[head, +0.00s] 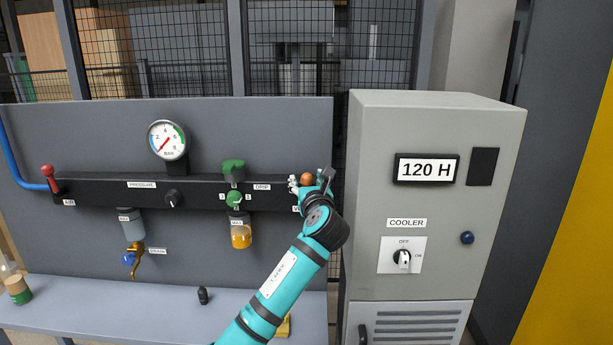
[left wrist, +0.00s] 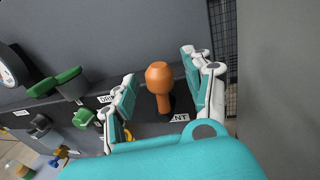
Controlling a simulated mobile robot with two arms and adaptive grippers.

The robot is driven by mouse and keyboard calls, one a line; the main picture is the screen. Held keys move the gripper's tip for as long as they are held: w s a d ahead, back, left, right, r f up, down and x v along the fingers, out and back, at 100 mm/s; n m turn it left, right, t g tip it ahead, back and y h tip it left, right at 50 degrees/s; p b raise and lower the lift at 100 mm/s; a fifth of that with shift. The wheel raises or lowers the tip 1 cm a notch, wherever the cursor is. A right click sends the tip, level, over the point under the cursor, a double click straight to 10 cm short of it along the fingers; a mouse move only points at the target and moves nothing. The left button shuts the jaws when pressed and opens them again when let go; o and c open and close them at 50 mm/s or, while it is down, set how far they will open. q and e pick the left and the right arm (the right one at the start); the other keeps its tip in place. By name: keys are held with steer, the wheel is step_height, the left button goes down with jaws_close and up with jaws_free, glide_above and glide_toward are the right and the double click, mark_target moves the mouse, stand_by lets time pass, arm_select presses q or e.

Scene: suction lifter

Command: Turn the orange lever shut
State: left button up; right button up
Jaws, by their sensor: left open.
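The orange lever (head: 306,179) is on the right end of the black manifold bar, with its knob showing just beside my gripper. In the left wrist view the orange lever (left wrist: 158,80) has a round knob on a tapered stem that leans slightly. My left gripper (head: 309,183) is open at the lever. In the left wrist view the open fingers of my left gripper (left wrist: 161,88) stand on either side of the knob, with visible gaps. The lever's base is dark and sits near a label that is partly hidden. My right gripper is not in view.
The black bar (head: 100,189) carries a pressure gauge (head: 167,141), a red-knobbed lever (head: 48,177), a green regulator (head: 234,198) and an amber bowl (head: 241,236). A grey cooler cabinet (head: 365,200) stands close at the right. A small black object (head: 203,296) is on the bench (head: 170,303).

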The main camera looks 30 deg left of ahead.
arm_select(q)
steer(key=shift+w+a, duration=0.35)
steer(key=shift+w, duration=0.05)
jaws_close()
steer(key=shift+f, duration=0.1)
